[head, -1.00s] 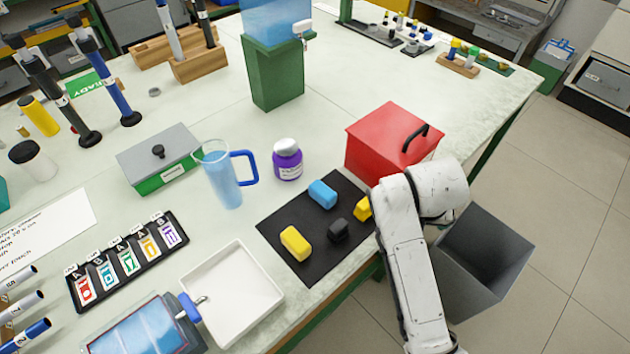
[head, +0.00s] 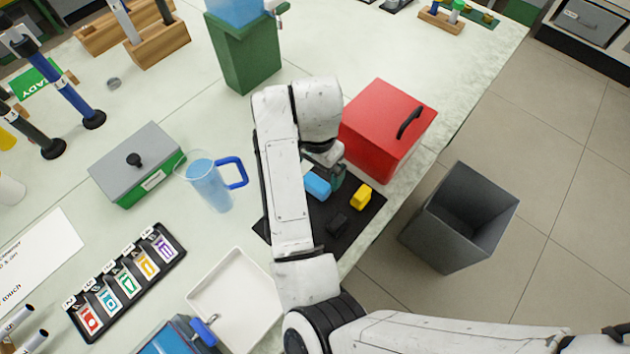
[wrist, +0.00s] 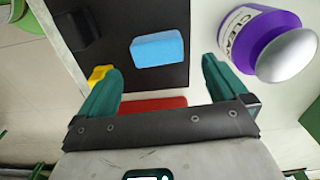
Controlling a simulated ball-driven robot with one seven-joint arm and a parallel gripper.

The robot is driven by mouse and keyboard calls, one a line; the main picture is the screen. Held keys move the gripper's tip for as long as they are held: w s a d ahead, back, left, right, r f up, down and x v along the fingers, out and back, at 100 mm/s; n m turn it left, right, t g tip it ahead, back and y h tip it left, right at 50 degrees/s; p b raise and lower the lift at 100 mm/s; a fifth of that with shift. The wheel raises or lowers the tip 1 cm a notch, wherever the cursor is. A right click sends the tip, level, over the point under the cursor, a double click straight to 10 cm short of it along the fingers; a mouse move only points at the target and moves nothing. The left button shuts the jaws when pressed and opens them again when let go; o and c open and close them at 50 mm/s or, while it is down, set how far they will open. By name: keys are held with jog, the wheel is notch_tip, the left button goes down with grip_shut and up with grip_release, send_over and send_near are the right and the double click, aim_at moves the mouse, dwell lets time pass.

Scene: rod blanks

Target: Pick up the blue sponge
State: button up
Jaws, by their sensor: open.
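The blue sponge (head: 318,186) lies on the black mat (head: 362,216), partly hidden by my arm in the head view. In the wrist view the blue sponge (wrist: 157,49) lies ahead of the fingertips, between their lines. My gripper (wrist: 160,75) is open and empty, its two green fingers apart. In the head view my gripper (head: 335,178) is just right of the sponge, partly hidden under the wrist.
A yellow block (head: 360,196) and a black block (head: 337,223) share the mat. A red box (head: 385,130) is beside the mat. A pitcher (head: 212,187) and white tray (head: 235,305) stand left.

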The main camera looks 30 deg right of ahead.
aim_at(319, 179)
jog(key=shift+d+f+p, duration=0.2)
jog(key=shift+f+p, duration=0.1)
jog(key=shift+f, duration=1.25)
jog(key=shift+d+f+p, duration=0.15)
jog(key=shift+f+p, duration=0.15)
jog(key=shift+f, duration=1.25)
jog(key=c, duration=1)
jog(key=shift+o, duration=0.2)
jog(key=shift+r, duration=0.55)
jog(key=s+a+r+b, duration=0.1)
jog(key=s+a+r, duration=0.2)
jog(key=s+r, duration=0.9)
jog(key=shift+s, duration=0.9)
